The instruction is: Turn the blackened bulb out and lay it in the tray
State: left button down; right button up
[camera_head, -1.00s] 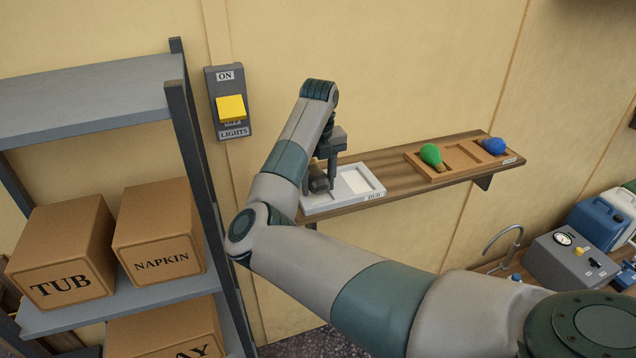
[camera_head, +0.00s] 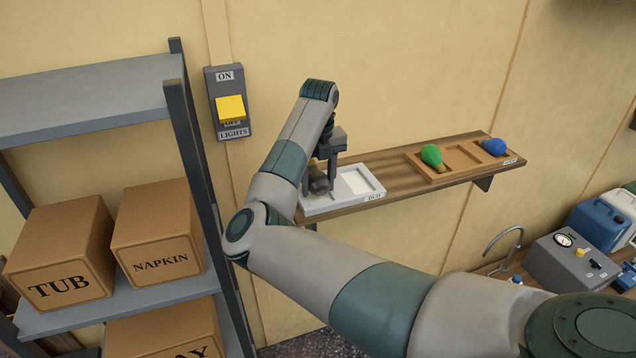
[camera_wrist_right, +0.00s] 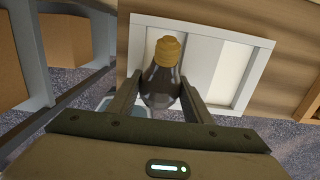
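The blackened bulb (camera_head: 319,183) is in the left compartment of the white tray (camera_head: 350,201) on the wall shelf. In the right wrist view the dark bulb (camera_wrist_right: 161,88) lies with its brass cap toward the tray's far wall. My right gripper (camera_head: 320,187) is over that compartment with its fingers on either side of the bulb. The fingers look spread, with narrow gaps to the glass. The tray's right compartment is empty. My left gripper is not in view.
A wooden tray (camera_head: 464,163) farther right on the shelf (camera_head: 398,178) holds a green bulb (camera_head: 431,155) and a blue bulb (camera_head: 494,146). A yellow lights switch (camera_head: 230,108) is on the wall. A rack (camera_head: 190,150) with boxes stands close left of my arm.

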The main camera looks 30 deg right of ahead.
jog(key=o, duration=0.5)
jog(key=shift+s+a+f, duration=0.2)
jog(key=shift+s+f, duration=0.1)
jog(key=shift+f, duration=0.4)
jog(key=shift+d, duration=0.1)
jog(key=shift+r, duration=0.1)
jog(key=shift+w+r+b, duration=0.15)
jog(key=shift+r+b, duration=0.05)
jog(key=shift+b, duration=0.1)
notch_tip(320, 180, up, 18)
jog(key=b, duration=0.5)
jog(key=shift+s+d, duration=0.25)
jog(key=shift+s, duration=0.05)
